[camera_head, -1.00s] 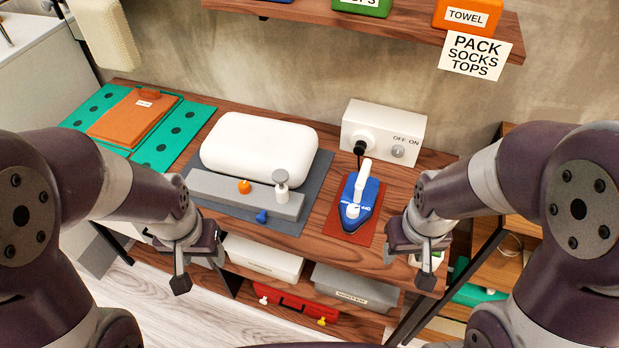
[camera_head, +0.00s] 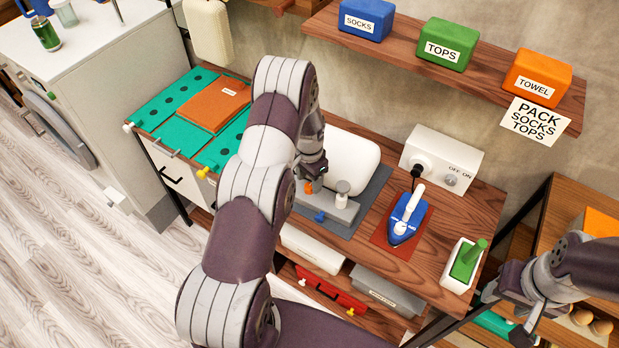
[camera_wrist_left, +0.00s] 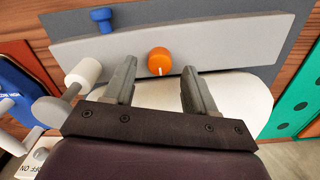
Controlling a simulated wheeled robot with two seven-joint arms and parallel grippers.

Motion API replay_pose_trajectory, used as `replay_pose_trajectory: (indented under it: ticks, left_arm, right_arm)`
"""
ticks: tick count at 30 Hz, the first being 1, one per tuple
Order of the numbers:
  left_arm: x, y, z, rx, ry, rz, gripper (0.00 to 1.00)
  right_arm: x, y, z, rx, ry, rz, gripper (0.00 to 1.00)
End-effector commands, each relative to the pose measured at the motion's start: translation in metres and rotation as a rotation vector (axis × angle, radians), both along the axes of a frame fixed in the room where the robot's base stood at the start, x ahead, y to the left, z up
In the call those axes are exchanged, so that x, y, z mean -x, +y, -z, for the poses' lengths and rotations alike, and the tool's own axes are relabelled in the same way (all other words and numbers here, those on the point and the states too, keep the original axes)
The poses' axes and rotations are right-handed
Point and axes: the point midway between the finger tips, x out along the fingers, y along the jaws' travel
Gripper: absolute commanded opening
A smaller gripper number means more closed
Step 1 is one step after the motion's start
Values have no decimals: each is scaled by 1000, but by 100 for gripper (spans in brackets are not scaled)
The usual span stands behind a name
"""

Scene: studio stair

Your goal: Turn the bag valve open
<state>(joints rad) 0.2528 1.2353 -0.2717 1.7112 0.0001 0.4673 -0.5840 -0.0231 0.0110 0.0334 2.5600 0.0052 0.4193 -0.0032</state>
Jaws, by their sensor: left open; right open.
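An orange round knob with a white mark (camera_wrist_left: 158,62) sits on a grey bar (camera_wrist_left: 225,45) along the white bag (camera_head: 352,160). I take this knob to be the bag valve. In the left wrist view my left gripper (camera_wrist_left: 160,72) is open, its two fingers on either side of the knob with gaps showing. In the head view my left gripper (camera_head: 311,178) is above the knob (camera_head: 309,187) and partly hides the bag and bar. A blue knob (camera_head: 320,217) and a white-and-grey post (camera_head: 342,192) are also on the bar. My right gripper (camera_head: 525,308) is open and empty at the lower right.
A blue iron (camera_head: 408,215) stands on a red mat right of the bag. Behind it is a white off/on box (camera_head: 440,160). A green-handled thing in a white tray (camera_head: 465,265) is at the bench's right end. A shelf with labelled boxes (camera_head: 446,42) hangs above.

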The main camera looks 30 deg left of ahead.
Motion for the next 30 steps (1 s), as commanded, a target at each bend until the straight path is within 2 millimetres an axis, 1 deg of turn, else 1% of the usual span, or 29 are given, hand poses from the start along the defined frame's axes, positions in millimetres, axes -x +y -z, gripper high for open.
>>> replay_pose_trajectory:
  ticks: [1,3,6,14,17,18,19,20,26,30]
  left_arm:
    - [0,0,5,1,1,0,56]
    - [0,0,13,1,1,0,56]
    - [0,0,19,0,-1,0,56]
    - [0,0,21,-1,-1,-1,56]
    - [0,0,21,0,-1,-1,27]
    - [0,0,21,0,-1,-1,14]
    - [0,0,21,0,-1,-1,4]
    - [0,0,21,0,-1,-1,0]
    - [0,0,21,0,-1,-8,0]
    - [0,0,21,-1,-1,-43,0]
  right_arm:
    - [0,0,-4,0,0,0,52]
    - [0,0,-5,0,0,0,52]
    - [0,0,-6,0,0,0,52]
    - [0,0,-5,0,0,0,52]
    - [0,0,-5,0,0,0,52]
    - [0,0,-5,0,0,0,52]
    - [0,0,-5,0,0,0,52]
    - [0,0,-5,0,0,0,52]
    - [0,0,-4,0,0,0,52]
    - [0,0,-1,0,0,0,52]
